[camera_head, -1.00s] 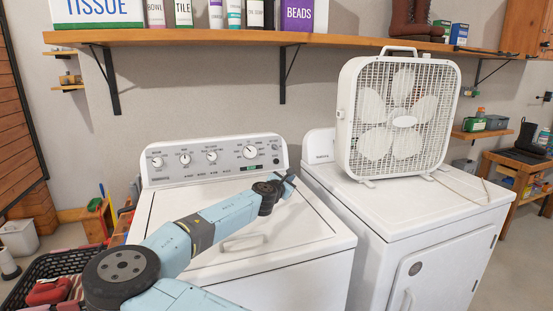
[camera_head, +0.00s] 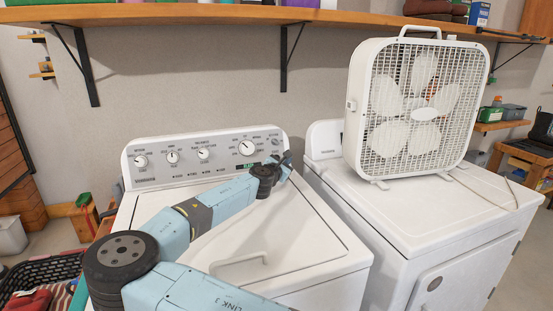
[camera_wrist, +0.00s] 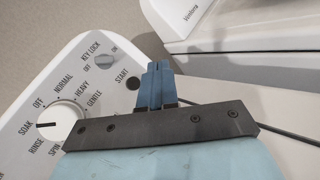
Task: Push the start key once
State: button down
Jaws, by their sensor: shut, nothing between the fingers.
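The white washer (camera_head: 215,235) has a grey control panel (camera_head: 190,160) with dials and a small green display. In the wrist view the start key (camera_wrist: 132,83) is a small dark round button beside the word START, right of the big cycle dial (camera_wrist: 47,124) and below the key lock knob (camera_wrist: 104,61). My gripper (camera_wrist: 158,66) is shut and empty, its blue fingertips just right of the start key; I cannot tell whether they touch the panel. In the head view my gripper (camera_head: 285,160) is at the panel's right end, and I cannot make out the start key there.
A white dryer (camera_head: 400,225) stands right of the washer with a box fan (camera_head: 412,108) on top. A wooden shelf (camera_head: 200,14) runs above. A black basket (camera_head: 40,270) is at lower left. The washer lid is shut and clear apart from my arm.

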jog(key=shift+w+a+f, duration=0.4)
jog(key=shift+w+f, duration=0.05)
jog(key=shift+w, duration=0.85)
jog(key=shift+w+a+f, duration=0.45)
jog(key=shift+w, duration=0.9)
jog(key=shift+w+a+f, duration=0.4)
jog(key=shift+w+f, duration=0.05)
jog(key=shift+w, duration=0.85)
jog(key=shift+w, duration=0.2)
jog(key=shift+w+a, duration=0.1)
jog(key=shift+w, duration=0.05)
jog(key=shift+w+a+f, duration=0.1)
jog(key=shift+w+f, duration=0.1)
jog(key=shift+w, duration=0.15)
dwell(0.5)
jog(key=shift+s+d+r, duration=0.2)
jog(key=shift+s+r, duration=0.05)
jog(key=shift+s, duration=0.5)
